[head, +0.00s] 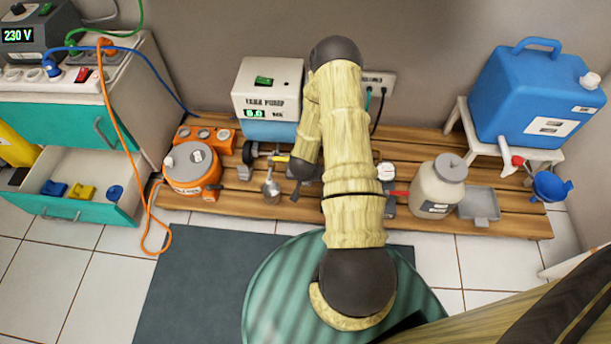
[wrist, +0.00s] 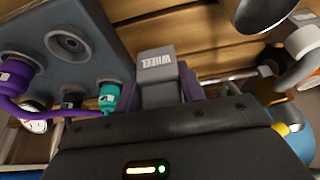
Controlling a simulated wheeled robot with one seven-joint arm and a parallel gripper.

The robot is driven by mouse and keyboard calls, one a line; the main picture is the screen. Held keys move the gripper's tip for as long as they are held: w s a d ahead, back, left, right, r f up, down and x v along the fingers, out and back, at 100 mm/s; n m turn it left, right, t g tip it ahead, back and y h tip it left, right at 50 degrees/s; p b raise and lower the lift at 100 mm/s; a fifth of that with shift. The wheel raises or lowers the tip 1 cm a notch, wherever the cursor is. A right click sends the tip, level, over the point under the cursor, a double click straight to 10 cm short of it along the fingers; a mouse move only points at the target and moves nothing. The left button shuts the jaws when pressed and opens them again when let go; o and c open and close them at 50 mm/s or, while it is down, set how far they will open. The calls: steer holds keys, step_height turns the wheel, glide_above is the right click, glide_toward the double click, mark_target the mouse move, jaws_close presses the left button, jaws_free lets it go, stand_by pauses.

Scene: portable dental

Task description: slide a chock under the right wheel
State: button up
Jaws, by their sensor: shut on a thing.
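A grey block marked "WHEEL" (wrist: 157,68) stands between the fingers of my gripper (wrist: 160,92) in the wrist view. The gripper is shut on it. The block's lower part is hidden behind the gripper body. In the head view my gripper (head: 300,172) points down over the wooden pallet, small and partly hidden by my arm. I cannot make out the block there. No right wheel can be told for sure in either view.
A grey box with round ports (wrist: 88,50) and purple and teal plugs is close on the left. A silver cylinder (wrist: 262,12) hangs close at upper right. On the wooden pallet (head: 405,150) stand a pump (head: 267,88), an orange pot (head: 192,168) and a cream jar (head: 437,187).

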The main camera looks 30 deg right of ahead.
steer(key=shift+f+b, duration=2.45)
steer(key=shift+f, duration=0.4)
steer(key=shift+r+p, duration=0.1)
steer(key=shift+p, duration=0.25)
steer(key=shift+f, duration=0.55)
steer(key=shift+w+d, duration=0.35)
steer(key=shift+w, duration=0.25)
steer(key=shift+w+d, duration=0.2)
steer(key=shift+w, duration=0.05)
steer(key=shift+w+d, duration=0.55)
steer(key=shift+w, duration=0.25)
steer(key=o, duration=1.2)
steer(key=shift+c, duration=0.2)
